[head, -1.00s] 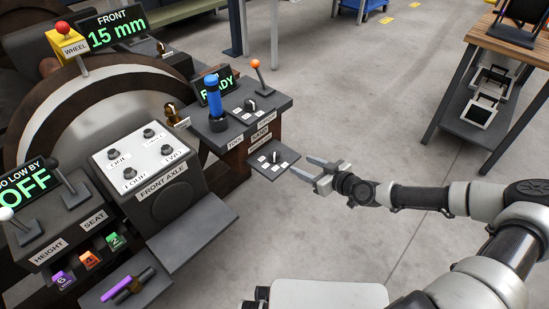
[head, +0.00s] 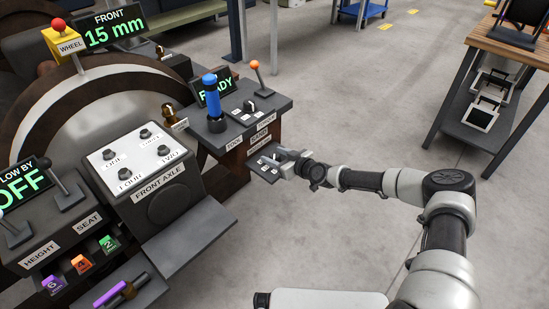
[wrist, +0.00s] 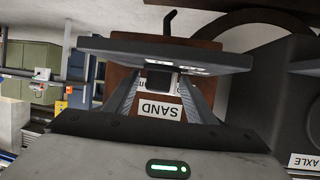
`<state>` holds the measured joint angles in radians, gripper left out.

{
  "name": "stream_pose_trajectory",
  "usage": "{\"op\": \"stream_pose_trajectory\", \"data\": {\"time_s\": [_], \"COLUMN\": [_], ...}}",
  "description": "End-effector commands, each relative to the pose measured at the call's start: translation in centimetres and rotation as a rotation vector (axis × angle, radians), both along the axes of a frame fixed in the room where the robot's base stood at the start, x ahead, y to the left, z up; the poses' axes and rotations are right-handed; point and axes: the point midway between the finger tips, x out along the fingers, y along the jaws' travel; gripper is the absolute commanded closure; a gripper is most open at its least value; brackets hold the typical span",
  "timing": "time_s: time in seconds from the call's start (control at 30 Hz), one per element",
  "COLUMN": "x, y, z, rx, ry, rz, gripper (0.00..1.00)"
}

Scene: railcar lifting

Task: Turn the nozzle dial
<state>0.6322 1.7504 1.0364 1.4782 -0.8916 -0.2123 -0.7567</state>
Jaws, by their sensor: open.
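The small dark shelf plate (head: 270,176) juts out below the SAND label on the right-hand console, with small white labels on top. I take it to carry the nozzle dial; its own lettering is too small to read. My gripper (head: 276,158) is at this plate and hides much of it in the head view. In the wrist view my gripper (wrist: 160,78) is open, with one finger on each side of a small dark block (wrist: 159,78), which looks like the dial knob. I cannot tell whether the fingers touch it.
The console top holds a blue-handled tool (head: 213,100), a READY display, another dark knob (head: 249,106) and an orange-tipped lever (head: 256,72). The FRONT AXLE panel (head: 140,160) stands to the left. A wooden-topped table (head: 515,40) is at the far right. Floor between is clear.

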Motion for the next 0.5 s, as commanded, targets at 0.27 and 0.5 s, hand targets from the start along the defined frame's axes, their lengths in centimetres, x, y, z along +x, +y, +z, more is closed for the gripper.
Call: {"op": "stream_pose_trajectory", "data": {"time_s": [0.27,0.5], "x": [0.16,0.16], "y": [0.22,0.19], "z": [-0.11,-0.10], "rx": [0.000,0.000], "ry": [0.000,0.000], "rz": [0.001,0.000], "gripper": [0.50,0.83]}}
